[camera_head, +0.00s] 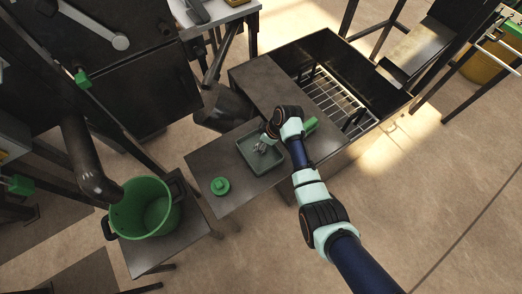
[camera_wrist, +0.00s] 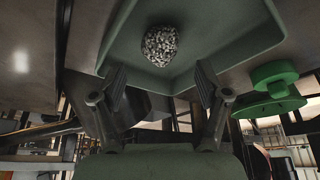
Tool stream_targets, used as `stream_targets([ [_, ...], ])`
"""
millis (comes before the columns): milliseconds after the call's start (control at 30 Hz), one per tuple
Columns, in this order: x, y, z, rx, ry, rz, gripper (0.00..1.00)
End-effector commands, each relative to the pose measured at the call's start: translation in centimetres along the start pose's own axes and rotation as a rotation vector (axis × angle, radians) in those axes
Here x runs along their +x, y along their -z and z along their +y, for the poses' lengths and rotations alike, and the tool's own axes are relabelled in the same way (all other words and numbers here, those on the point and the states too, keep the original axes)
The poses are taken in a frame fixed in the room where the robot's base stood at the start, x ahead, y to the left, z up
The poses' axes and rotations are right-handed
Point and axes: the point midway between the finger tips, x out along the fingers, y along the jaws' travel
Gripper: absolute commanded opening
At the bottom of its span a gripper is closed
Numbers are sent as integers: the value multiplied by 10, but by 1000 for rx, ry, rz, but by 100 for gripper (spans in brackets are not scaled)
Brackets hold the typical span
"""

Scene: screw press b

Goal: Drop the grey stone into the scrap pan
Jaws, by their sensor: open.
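The shallow grey-green tray (camera_head: 272,169), which looks like the scrap pan, sits on a dark side table. It also shows in the wrist view (camera_wrist: 222,42). The grey stone (camera_wrist: 160,44), speckled and rounded, shows against the tray's floor inside its rim; I cannot tell whether it touches the floor. My gripper (camera_wrist: 160,80) is open, its two fingers apart, with the stone beyond the fingertips and clear of both. In the head view my gripper (camera_head: 262,147) is over the tray, and the stone there is too small to tell from the fingers.
A green knobbed disc (camera_head: 220,186) lies on the table left of the tray. A green bucket (camera_head: 145,207) stands on a stand at lower left. A dark open box with a grate (camera_head: 335,97) is behind right. A green piece (camera_head: 311,125) shows beside my wrist.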

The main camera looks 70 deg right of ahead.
Motion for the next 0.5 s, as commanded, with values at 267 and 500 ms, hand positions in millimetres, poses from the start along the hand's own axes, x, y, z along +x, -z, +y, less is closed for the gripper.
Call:
stream_targets([
  [267,-12,0,1,0,-2,1,75],
  [500,-69,0,1,-1,-4,2,75],
])
